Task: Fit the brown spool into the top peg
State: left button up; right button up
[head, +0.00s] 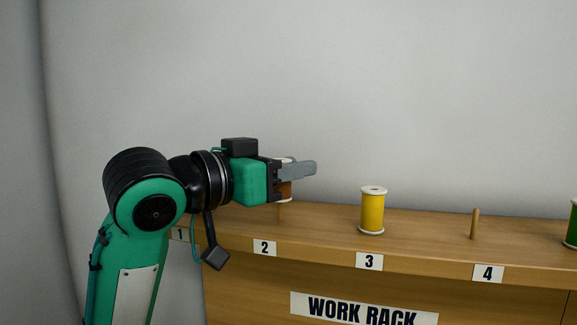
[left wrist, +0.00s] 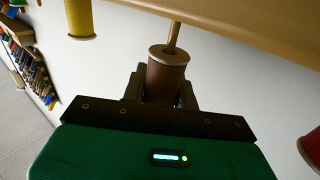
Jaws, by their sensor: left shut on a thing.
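The brown spool (head: 286,190) is between the fingers of my left gripper (head: 297,172), which is shut on it. The finger hides much of the spool in the head view. It also shows in the left wrist view (left wrist: 166,78), its pale end facing the rack. A bare wooden peg (head: 279,212) stands on the rack top above label 2, just below the spool. In the left wrist view the peg (left wrist: 174,36) meets or overlaps the spool's end near its hole; I cannot tell whether it is inside. My right gripper is not in view.
The wooden work rack (head: 330,262) has numbered labels. A yellow spool (head: 372,211) stands at label 3, an empty peg (head: 475,224) at label 4, and a green spool (head: 572,224) at the right edge. A red spool (left wrist: 312,148) shows in the left wrist view.

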pick_arm(q)
jog(key=shift+f+b, duration=0.45)
jog(key=shift+f, duration=0.3)
jog(key=shift+f+b, duration=0.45)
jog(key=shift+f, duration=0.3)
dwell(0.4)
jog(key=o, duration=1.6)
jog(key=shift+o, duration=0.3)
jog(key=shift+s+a+r+p, duration=0.35)
jog(key=shift+s+a, duration=0.15)
jog(key=shift+a, duration=0.15)
jog(key=shift+s+a+r+p, duration=0.25)
jog(key=shift+s+a+r, duration=0.1)
jog(key=shift+s+a, duration=0.25)
jog(key=shift+s+a+r+p, duration=0.35)
jog(key=shift+s+a, duration=0.1)
jog(key=shift+a, duration=0.25)
